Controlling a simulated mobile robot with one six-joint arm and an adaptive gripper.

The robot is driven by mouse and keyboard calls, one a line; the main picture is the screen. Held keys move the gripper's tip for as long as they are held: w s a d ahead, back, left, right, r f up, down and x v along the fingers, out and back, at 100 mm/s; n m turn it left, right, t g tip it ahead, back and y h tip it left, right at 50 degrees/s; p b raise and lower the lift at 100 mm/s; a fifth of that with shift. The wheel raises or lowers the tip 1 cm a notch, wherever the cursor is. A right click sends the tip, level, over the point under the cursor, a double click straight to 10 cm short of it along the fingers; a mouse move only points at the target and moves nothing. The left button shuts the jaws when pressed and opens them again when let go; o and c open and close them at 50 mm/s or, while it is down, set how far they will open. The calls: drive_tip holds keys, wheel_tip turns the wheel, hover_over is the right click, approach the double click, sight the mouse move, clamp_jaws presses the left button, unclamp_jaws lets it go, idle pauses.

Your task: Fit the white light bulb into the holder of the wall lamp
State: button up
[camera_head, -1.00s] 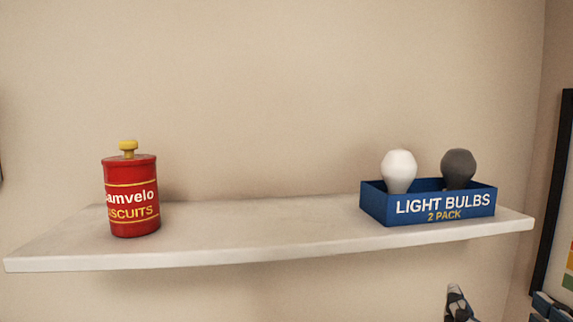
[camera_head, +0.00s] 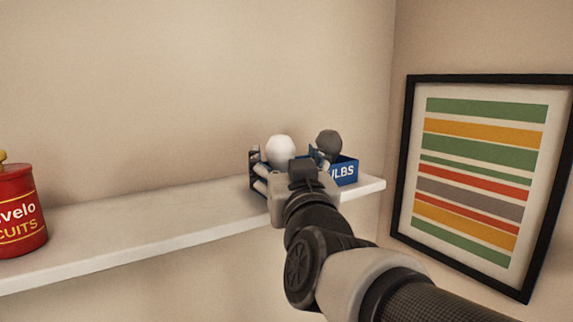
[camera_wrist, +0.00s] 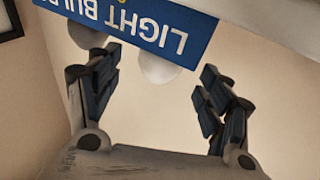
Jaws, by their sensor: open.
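The white light bulb (camera_head: 280,149) stands in the blue light bulb box (camera_head: 346,172) on the shelf. My gripper (camera_head: 284,158) is open in front of the box, with a finger on either side of the white bulb in the picture. In the wrist view the box (camera_wrist: 190,35) appears upside down, and the white bulb (camera_wrist: 158,69) shows between my open fingers (camera_wrist: 160,72), apart from both. My gripper and arm hide much of the box in the head view. The wall lamp and its holder are not in view.
A dark grey bulb (camera_head: 328,143) stands in the box right beside the white one. A red biscuit tin (camera_head: 18,212) is at the shelf's left. The white shelf (camera_head: 140,222) is bare between them. A framed striped picture (camera_head: 480,170) hangs at right.

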sight(283, 154)
drive_tip(key=p+x, duration=0.1)
drive_tip(key=x, duration=0.5)
drive_tip(key=shift+s, duration=0.2)
drive_tip(key=shift+r, duration=0.1)
drive_tip(key=shift+c, duration=0.4)
drive_tip(key=c, duration=0.8)
